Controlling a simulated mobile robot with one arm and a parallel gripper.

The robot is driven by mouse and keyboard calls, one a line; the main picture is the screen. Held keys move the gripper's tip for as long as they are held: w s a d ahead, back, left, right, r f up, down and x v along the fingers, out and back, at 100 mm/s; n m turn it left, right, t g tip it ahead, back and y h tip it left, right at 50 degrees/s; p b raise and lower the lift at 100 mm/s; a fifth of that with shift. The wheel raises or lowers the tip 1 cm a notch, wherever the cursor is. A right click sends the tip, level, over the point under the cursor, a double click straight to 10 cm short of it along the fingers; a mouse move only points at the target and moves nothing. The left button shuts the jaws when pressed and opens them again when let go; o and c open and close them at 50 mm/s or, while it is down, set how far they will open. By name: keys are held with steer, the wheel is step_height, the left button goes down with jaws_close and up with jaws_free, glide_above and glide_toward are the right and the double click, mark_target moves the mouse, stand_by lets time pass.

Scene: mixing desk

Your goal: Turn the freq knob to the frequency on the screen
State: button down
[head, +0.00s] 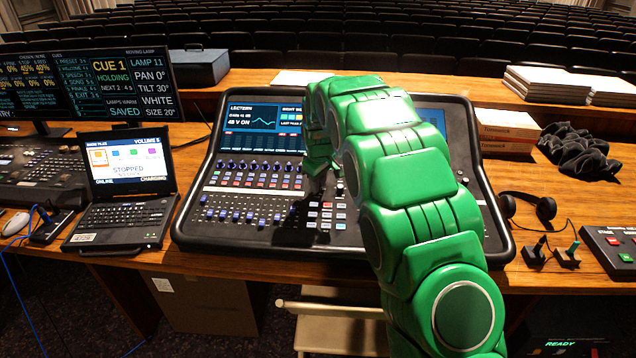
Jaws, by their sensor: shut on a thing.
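The mixing desk (250,228) stands on the wooden table in the middle of the head view. Its left screen (262,124) is lit, reads LECTERN and 48 V ON, and shows a curve; the smaller text is too small to read. My green arm reaches over the desk and covers its middle and part of the right screen (430,120). My gripper (338,186) is low over the desk's middle, mostly hidden by my arm, shut on a knob there. That knob, its label and its pointer are hidden, so its setting cannot be read.
A laptop (125,200) and a cue monitor (120,85) stand to the left. Headphones (528,205), a black cloth (575,150) and a button box (612,248) lie to the right. Rows of small knobs and faders (245,185) surround my gripper's left side.

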steer(key=m, duration=0.6)
steer(key=shift+m+h, duration=0.3)
steer(key=m, duration=0.6)
steer(key=shift+w+a+h, duration=0.1)
steer(key=shift+a+h, duration=0.05)
steer(key=shift+h, duration=0.15)
steer(key=m, duration=0.7)
steer(key=shift+m+g, duration=0.3)
steer(key=shift+g, duration=0.1)
steer(key=m, duration=0.6)
steer(key=shift+g, duration=0.3)
steer(key=c, duration=1)
jaws_free()
